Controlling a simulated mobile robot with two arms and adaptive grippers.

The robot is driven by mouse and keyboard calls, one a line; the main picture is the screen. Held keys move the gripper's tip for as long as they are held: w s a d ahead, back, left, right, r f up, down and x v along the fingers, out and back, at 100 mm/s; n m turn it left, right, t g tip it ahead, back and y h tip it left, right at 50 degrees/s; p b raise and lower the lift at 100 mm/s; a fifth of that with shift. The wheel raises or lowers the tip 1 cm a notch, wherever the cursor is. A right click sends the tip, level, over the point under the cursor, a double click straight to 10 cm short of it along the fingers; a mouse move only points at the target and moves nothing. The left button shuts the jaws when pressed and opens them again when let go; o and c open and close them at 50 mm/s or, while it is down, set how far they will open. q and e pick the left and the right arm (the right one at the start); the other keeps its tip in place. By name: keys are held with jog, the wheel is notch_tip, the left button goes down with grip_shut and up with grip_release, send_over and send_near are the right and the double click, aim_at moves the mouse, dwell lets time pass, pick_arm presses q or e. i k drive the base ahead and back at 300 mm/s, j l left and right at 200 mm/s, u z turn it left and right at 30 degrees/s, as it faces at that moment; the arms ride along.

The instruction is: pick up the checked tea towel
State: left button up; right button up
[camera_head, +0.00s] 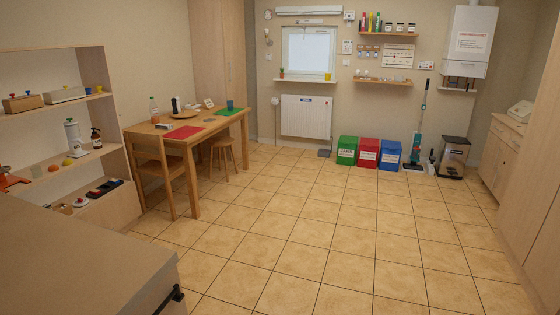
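I cannot make out a checked tea towel anywhere in the head view. Neither of my grippers shows in this view.
A brown block-like surface (75,262) fills the near left. Shelves (100,94) with small items, a chair (155,172) and a stool (223,152) stand left. Green (347,150), red (368,152) and blue (390,154) bins stand at the back wall. The tiled floor (330,225) is clear.

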aim_at(162, 127)
jog(key=i+z, duration=0.45)
jog(key=i, duration=1.4)
jog(key=i+j+u, duration=0.1)
jog(key=i+u, duration=0.7)
jog(key=i+l+u, duration=0.1)
jog(key=i+u, duration=0.3)
jog(key=i+l+u, duration=0.2)
jog(key=i+u, duration=0.2)
jog(key=i+j+u, duration=0.4)
jog(key=i+u, duration=0.4)
jog(key=i, duration=0.25)
jog(key=i+u, duration=0.4)
jog(key=i+l, duration=0.05)
jog(key=i, duration=0.05)
